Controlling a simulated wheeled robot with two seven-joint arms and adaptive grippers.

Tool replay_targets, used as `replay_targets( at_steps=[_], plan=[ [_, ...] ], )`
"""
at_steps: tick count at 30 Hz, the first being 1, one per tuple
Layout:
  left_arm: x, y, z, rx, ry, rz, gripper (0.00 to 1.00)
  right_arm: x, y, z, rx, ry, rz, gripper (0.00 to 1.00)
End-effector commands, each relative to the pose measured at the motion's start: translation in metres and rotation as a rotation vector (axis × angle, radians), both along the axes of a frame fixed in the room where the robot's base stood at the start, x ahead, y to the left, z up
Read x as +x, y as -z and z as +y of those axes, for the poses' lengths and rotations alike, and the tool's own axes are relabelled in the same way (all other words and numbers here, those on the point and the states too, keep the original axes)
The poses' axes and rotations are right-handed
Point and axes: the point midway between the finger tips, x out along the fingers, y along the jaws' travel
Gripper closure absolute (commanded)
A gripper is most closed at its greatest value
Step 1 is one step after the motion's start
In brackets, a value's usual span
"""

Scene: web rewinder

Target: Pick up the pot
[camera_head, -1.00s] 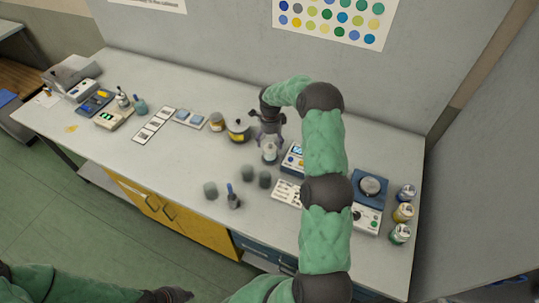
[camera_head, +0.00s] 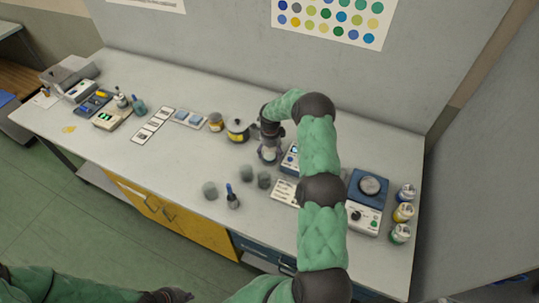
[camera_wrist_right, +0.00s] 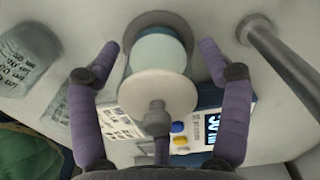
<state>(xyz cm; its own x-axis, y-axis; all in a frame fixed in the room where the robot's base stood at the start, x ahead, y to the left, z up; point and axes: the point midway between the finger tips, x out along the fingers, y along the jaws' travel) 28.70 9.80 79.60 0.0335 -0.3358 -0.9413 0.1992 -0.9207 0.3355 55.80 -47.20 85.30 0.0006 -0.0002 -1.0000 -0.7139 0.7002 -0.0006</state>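A small pale pot (camera_wrist_right: 158,80) with a white disc top and a grey knob stands between the fingers of my right gripper (camera_wrist_right: 160,60) in the right wrist view. The fingers are open, one on each side, with gaps to the pot. In the head view the right gripper (camera_head: 269,150) is low over the bench and mostly hides this pot. A dark-lidded jar with a yellow label (camera_head: 237,134) stands just left of the gripper. My left gripper (camera_head: 166,296) is at the bottom edge, away from the bench; its fingers are unclear.
Grey cups (camera_head: 247,173) and a blue-tipped bottle (camera_head: 232,199) stand in front of the right gripper. A device with a display (camera_head: 290,158) is close on its right. A hotplate-like device (camera_head: 368,190) and capped jars (camera_head: 403,212) stand farther right.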

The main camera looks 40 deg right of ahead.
Motion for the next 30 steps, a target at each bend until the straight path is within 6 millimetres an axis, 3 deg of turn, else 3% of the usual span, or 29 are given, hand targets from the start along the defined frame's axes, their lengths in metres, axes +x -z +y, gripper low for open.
replay_targets(
  at_steps=[1,4,8,9,20,26,30],
  plan=[
    [0.000,0.000,0.000,0.000,0.000,0.000,1.00,0.000,0.000,0.000,0.000,0.000,0.000,0.46],
    [0.000,0.000,0.000,0.000,0.000,0.000,1.00,0.000,0.000,0.000,0.001,0.000,0.001,0.74],
    [0.000,0.000,0.000,0.000,0.000,0.000,1.00,0.000,0.000,0.000,0.001,0.000,0.001,0.77],
    [0.000,0.000,0.000,0.000,0.000,0.000,1.00,0.000,0.000,0.000,0.001,0.000,0.001,0.83],
    [0.000,0.000,0.000,0.000,0.000,0.000,1.00,0.000,-0.006,0.000,0.000,-0.001,0.000,0.83],
    [0.000,-0.002,0.000,0.000,0.000,0.000,1.00,0.001,-0.032,-0.001,-0.002,0.000,-0.004,0.83],
    [0.000,-0.004,0.000,0.000,0.000,0.000,1.00,-0.012,-0.054,0.013,0.000,-0.002,-0.001,0.83]
  ],
)
